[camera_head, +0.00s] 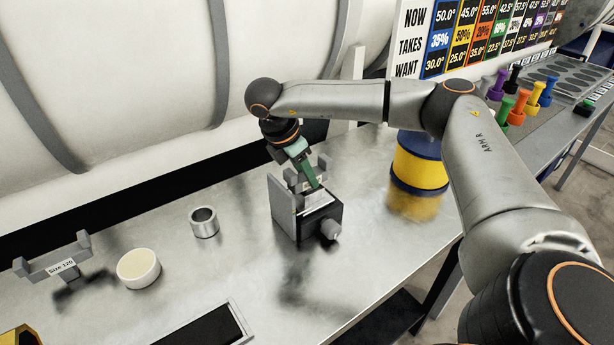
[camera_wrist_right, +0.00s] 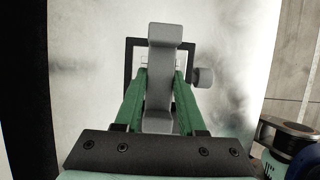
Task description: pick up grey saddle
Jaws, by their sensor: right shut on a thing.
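My right gripper (camera_head: 312,181), with green fingers, reaches down to the fixture on the metal bench. In the right wrist view, its two fingers (camera_wrist_right: 160,88) are shut on the sides of a grey saddle (camera_wrist_right: 163,98). My left gripper is not in view.
Another grey saddle-shaped holder, labelled Size 120 (camera_head: 62,266), stands at the left. A yellow-and-blue drum (camera_head: 420,165) stands to the right.

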